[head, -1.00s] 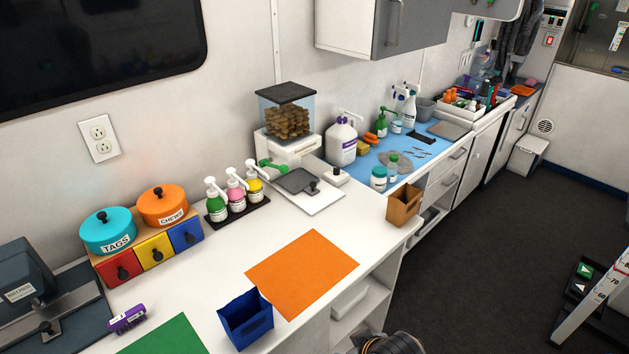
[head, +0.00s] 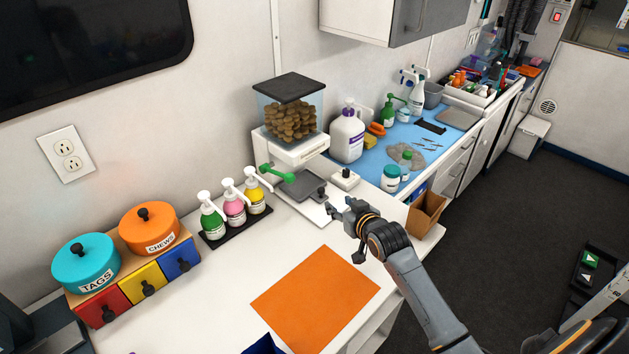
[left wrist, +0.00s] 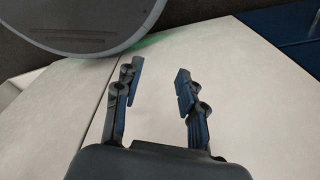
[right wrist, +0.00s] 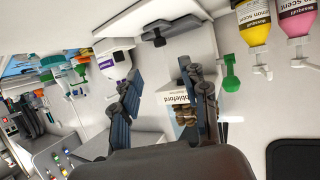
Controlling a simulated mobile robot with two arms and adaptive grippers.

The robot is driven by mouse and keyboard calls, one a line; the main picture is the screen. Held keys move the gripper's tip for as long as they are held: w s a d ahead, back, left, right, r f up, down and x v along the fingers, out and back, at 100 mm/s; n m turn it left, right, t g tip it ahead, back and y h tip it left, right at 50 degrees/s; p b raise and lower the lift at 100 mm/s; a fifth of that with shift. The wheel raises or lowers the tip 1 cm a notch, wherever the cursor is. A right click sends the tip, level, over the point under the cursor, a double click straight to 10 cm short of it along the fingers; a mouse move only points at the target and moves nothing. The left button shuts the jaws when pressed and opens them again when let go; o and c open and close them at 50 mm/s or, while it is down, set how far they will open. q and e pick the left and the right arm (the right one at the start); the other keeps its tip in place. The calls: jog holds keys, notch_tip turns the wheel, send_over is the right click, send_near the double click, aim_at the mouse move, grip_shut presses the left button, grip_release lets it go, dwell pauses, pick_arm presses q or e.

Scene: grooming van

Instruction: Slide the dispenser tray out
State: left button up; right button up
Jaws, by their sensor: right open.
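The treat dispenser (head: 291,118) stands on the counter against the wall, with brown treats in its clear hopper and a green lever (head: 275,173) on its side. Its dark grey tray (head: 298,186) lies low over the white base, with a black knob (head: 321,194) at the front. My right gripper (head: 334,210) is open and empty, just in front of the knob and apart from it. In the right wrist view the tray (right wrist: 178,24) and knob (right wrist: 156,37) lie beyond the open fingers (right wrist: 160,72). My left gripper (left wrist: 158,80) is open and empty above a pale surface; the head view does not show it.
Several pump bottles (head: 234,206) stand left of the dispenser. A small white block with a black knob (head: 345,179) sits close to its right. A brown bin (head: 425,215) is at the counter's edge. An orange mat (head: 315,298) lies in front.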

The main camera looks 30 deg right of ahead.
aim_at(322, 190)
jog(key=x, duration=0.3)
jog(key=shift+w+r+p, duration=0.15)
jog(key=shift+r+p, duration=0.05)
jog(key=shift+p, duration=0.1)
jog(key=x, duration=0.5)
jog(key=shift+w+f, duration=0.2)
jog(key=shift+w, duration=0.1)
jog(key=x, duration=0.2)
jog(key=shift+w+f, duration=0.15)
jog(key=shift+w, duration=0.15)
jog(key=shift+w+d+f, duration=0.1)
jog(key=shift+w+f, duration=0.05)
jog(key=shift+w, duration=0.2)
pick_arm(q)
jog(key=s, duration=0.4)
jog(key=shift+s, duration=0.35)
pick_arm(e)
jog(key=shift+c, duration=0.5)
pick_arm(q)
jog(key=shift+w, duration=0.45)
pick_arm(e)
grip_shut()
